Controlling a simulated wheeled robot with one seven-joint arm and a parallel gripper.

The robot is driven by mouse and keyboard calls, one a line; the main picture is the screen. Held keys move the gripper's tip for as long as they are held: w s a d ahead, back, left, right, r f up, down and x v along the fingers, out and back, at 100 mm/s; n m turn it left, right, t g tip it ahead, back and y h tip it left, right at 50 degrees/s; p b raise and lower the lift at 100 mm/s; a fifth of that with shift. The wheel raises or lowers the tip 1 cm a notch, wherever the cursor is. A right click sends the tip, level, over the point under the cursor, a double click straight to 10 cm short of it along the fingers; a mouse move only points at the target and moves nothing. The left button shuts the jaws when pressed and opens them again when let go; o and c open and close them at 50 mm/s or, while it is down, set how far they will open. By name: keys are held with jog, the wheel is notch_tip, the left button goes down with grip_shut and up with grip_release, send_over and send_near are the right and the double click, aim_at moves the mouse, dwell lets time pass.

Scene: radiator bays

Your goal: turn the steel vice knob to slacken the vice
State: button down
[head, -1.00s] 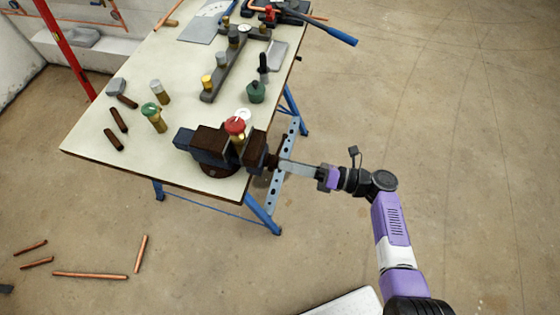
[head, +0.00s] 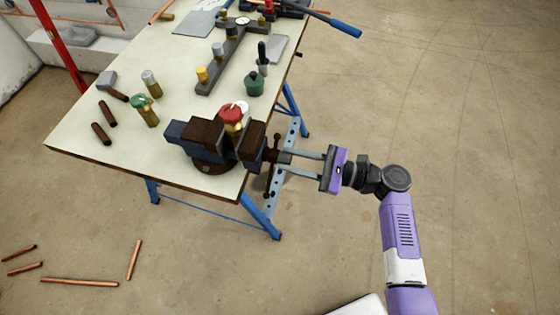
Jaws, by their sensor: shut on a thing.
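The blue and brown vice (head: 187,137) is mounted at the near right corner of the workbench (head: 85,150). A brass valve with a red cap (head: 232,113) stands upright at its jaws. The steel vice knob (head: 283,157) sits at the right end of the vice screw, past the table edge. My gripper (head: 286,163) reaches in from the right, with its two long fingers shut on the knob. The fingers partly hide the knob. A dark handle bar (head: 268,187) hangs down beside it.
A green-capped valve (head: 147,112), brass fittings, a hammer (head: 109,82) and brown pipe pieces stand or lie on the bench. A grey rail (head: 225,62) holds several fittings. Copper pipes (head: 80,282) lie on the floor at lower left. The floor to the right is clear.

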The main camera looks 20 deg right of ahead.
jog(key=n+b, duration=0.2)
jog(key=n, duration=0.1)
jog(key=n+b, duration=0.1)
jog(key=n, duration=0.1)
jog(key=shift+a+f, duration=0.1)
jog(key=shift+f, duration=0.15)
jog(key=n+b, duration=0.4)
jog(key=c, duration=1.3)
grip_release()
jog(key=shift+w+r, duration=0.1)
jog(key=shift+r, duration=0.2)
